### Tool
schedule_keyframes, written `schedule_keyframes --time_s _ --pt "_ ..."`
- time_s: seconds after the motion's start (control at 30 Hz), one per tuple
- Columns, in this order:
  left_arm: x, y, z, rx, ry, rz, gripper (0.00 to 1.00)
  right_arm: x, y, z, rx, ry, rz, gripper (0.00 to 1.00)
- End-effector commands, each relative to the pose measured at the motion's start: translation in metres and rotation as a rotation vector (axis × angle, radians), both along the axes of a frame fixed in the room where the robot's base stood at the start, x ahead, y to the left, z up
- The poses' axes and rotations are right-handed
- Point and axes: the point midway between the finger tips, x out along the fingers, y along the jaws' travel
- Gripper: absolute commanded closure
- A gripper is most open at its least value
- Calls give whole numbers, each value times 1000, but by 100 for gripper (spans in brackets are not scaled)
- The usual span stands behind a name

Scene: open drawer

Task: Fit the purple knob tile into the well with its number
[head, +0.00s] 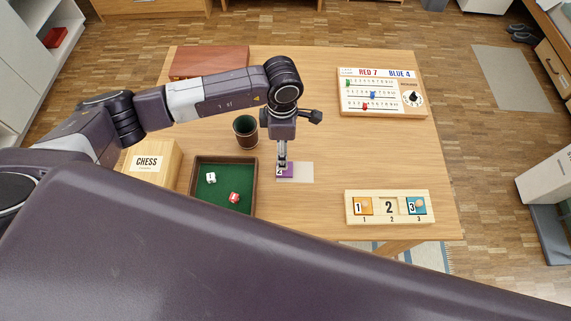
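The purple knob tile (287,172) lies on a pale mat (305,172) near the middle of the table. A white corner on it carries a dark digit too small to read surely. My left gripper (283,164) points down right over the tile, its fingertips at the knob. The fingers hide the knob, and I cannot tell whether they are closed on it. The wooden well board (390,220) lies at the front right. Its middle well (389,206), marked 2, is empty; an orange tile (363,206) sits in well 1 and a blue tile (416,205) in well 3. My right gripper is not in view.
A green dice tray (223,207) with two dice, a chess box (150,163) and a dark green cup (246,131) stand left of the mat. A brown case (208,61) and a scoreboard (381,93) lie at the back. The table between mat and board is clear.

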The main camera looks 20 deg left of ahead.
Motion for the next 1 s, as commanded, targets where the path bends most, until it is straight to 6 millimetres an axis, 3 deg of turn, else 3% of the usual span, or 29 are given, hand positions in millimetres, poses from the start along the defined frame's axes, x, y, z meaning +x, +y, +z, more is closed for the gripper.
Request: schedule_keyframes --time_s 0.37,0.5,0.8,1.0 --pt "-10 -8 -45 -2 8 0 44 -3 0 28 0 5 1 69" --pt "-9 -8 -64 -4 4 0 44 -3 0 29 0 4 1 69" --pt "-8 -8 -70 -5 2 -1 44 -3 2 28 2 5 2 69" --pt "-8 -8 -70 -5 2 -1 66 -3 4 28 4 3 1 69"
